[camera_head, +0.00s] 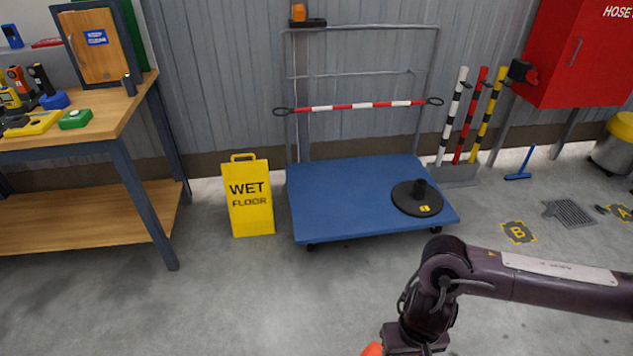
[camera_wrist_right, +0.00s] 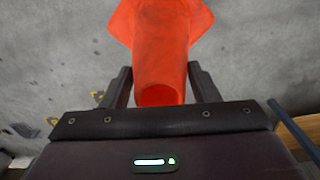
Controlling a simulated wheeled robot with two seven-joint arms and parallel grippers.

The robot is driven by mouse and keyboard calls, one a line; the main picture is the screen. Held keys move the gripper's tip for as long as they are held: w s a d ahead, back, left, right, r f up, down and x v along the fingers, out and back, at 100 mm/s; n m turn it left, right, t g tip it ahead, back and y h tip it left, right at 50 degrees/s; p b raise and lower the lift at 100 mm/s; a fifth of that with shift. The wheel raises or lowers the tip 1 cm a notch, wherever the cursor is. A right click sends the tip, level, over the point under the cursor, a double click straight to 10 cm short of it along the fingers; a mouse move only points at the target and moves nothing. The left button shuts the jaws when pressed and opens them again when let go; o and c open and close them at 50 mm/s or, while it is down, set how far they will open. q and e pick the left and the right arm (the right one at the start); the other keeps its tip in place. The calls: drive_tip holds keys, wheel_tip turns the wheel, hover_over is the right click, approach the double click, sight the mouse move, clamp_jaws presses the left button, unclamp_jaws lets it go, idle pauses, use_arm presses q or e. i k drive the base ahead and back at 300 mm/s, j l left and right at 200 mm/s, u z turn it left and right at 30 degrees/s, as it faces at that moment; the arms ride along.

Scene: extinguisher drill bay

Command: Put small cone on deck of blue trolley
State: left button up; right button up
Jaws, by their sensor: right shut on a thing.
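The small orange cone (camera_wrist_right: 160,45) is between the fingers of my right gripper (camera_wrist_right: 161,82) in the right wrist view. The gripper is shut on it near its narrow end, and its wider part points away from the palm. In the head view only a bit of the cone (camera_head: 372,349) shows at the bottom edge, and the fingers are out of frame. The blue trolley (camera_head: 340,195) stands ahead, beyond my right arm, with its flat deck visible. A round black base with a short post (camera_head: 417,197) sits on the deck's right part. My left gripper is not in view.
A yellow wet-floor sign (camera_head: 248,200) stands just left of the trolley. A workbench (camera_head: 105,115) is at the left. Striped posts (camera_head: 470,115) and a red cabinet (camera_head: 580,55) are at the right. The deck's left and middle are clear.

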sight(330, 208)
drive_tip(key=i, duration=1.6)
drive_tip(key=i+u, duration=0.15)
drive_tip(key=i, duration=0.5)
drive_tip(key=i+l+u, duration=0.15)
drive_tip(key=i, duration=0.45)
